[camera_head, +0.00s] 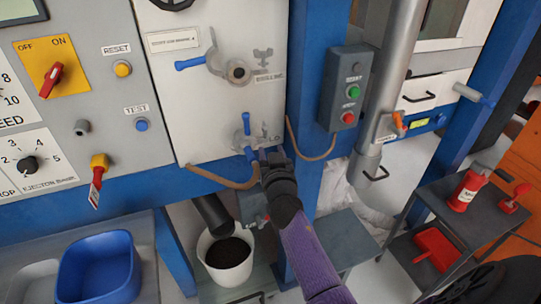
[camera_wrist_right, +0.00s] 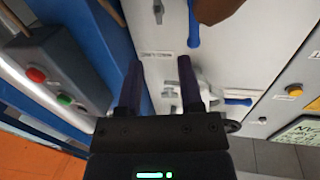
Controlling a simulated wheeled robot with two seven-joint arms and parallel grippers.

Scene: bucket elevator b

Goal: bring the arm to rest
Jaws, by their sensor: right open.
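My right gripper (camera_head: 262,155) is in front of the machine's lower edge, its purple arm coming up from below. It is beside the lower blue-handled valve (camera_head: 246,135) on the white panel. In the right wrist view my right gripper (camera_wrist_right: 160,68) has its two dark fingers apart, with no object clearly held between them. The upper blue-handled valve (camera_head: 215,63) is above, clear of the gripper. My left gripper is not in view.
A control box (camera_head: 346,88) with green and red buttons is right of the gripper. A white bucket (camera_head: 211,273) with dark contents stands below, under a dark spout (camera_head: 212,213). A blue bin (camera_head: 97,270) is at left. A cart (camera_head: 432,212) with a red bottle (camera_head: 468,190) is at right.

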